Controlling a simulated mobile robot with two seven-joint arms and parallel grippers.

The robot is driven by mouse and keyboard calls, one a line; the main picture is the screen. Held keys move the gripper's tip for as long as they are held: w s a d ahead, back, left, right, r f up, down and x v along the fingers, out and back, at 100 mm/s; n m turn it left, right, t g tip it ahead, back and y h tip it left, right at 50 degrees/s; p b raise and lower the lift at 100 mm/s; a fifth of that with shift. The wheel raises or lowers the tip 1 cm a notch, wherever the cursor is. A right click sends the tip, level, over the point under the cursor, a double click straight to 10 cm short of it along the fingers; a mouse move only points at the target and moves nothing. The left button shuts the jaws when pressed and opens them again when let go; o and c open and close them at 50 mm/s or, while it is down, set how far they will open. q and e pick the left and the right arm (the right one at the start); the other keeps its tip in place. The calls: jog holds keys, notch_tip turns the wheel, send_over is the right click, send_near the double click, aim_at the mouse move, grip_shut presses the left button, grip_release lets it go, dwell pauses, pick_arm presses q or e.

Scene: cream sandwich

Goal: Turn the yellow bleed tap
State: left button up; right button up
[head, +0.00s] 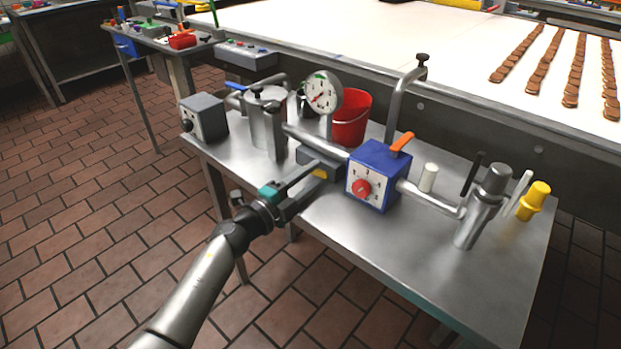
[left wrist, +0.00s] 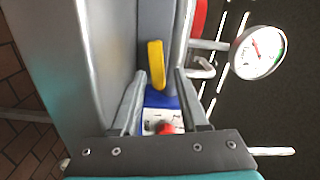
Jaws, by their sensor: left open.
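I cannot tell whether a finger touches the tap. My right gripper is not in view.
The blue box (head: 378,176) with a red knob (head: 361,189) and orange lever (head: 402,143) stands close right. A round gauge (head: 323,95) rises behind the pipe, beside a red bucket (head: 351,118). The steel table's (head: 400,250) front right is clear.

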pick_arm(q)
jog(key=shift+s+d+f, duration=0.1)
jog(key=shift+f, duration=0.15)
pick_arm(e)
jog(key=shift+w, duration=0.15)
